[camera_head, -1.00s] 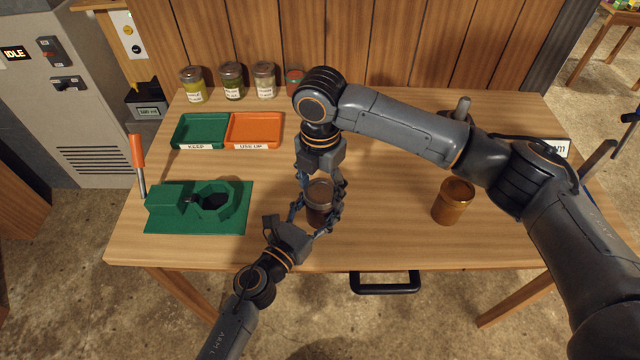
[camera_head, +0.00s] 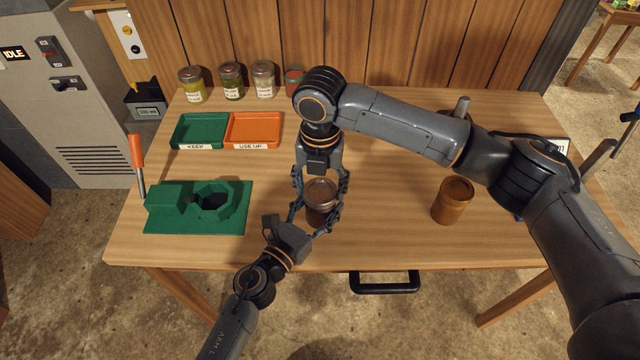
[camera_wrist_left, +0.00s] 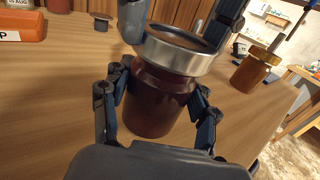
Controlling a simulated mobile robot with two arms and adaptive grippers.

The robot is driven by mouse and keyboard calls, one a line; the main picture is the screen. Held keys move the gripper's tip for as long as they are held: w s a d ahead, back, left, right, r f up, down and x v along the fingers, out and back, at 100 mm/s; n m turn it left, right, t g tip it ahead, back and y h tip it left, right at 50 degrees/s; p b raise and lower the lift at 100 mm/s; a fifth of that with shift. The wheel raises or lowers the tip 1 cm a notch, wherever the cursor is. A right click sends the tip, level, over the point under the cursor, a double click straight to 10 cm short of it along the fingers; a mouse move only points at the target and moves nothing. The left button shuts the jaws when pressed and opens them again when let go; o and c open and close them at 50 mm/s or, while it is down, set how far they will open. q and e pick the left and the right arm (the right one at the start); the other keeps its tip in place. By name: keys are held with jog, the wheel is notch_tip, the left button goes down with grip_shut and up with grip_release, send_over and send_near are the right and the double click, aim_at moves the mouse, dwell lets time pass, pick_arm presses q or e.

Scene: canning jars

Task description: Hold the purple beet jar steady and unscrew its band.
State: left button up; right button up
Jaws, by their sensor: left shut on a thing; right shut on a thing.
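The beet jar (camera_head: 318,215) stands upright on the table near its front edge, dark reddish-purple with a metal band (camera_head: 321,193) around its lid. In the left wrist view the jar body (camera_wrist_left: 158,103) and the silver band (camera_wrist_left: 180,55) show large. My left gripper (camera_head: 313,228) is shut on the jar's body from the front. My right gripper (camera_head: 321,186) comes from behind and above and is shut on the band; its fingers lie on both sides of it in the left wrist view (camera_wrist_left: 180,30). The band still sits around the jar's top.
An amber jar (camera_head: 452,203) stands to the right. A green fixture (camera_head: 165,222) with an octagonal hole is at the left. Green (camera_head: 181,131) and orange (camera_head: 274,131) trays lie behind, with several jars along the back. The table between the beet jar and amber jar is clear.

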pick_arm(q)
jog(key=shift+d+r, duration=0.1)
jog(key=shift+d, duration=0.05)
pick_arm(e)
jog(key=shift+d+f, duration=0.1)
jog(key=shift+f, duration=0.1)
jog(key=n, duration=0.4)
jog(key=shift+d, duration=0.1)
jog(key=shift+n, duration=0.3)
jog(key=shift+n, duration=2.2)
jog(key=n, duration=0.4)
jog(key=shift+w+r, duration=0.1)
jog(key=shift+r, duration=1.3)
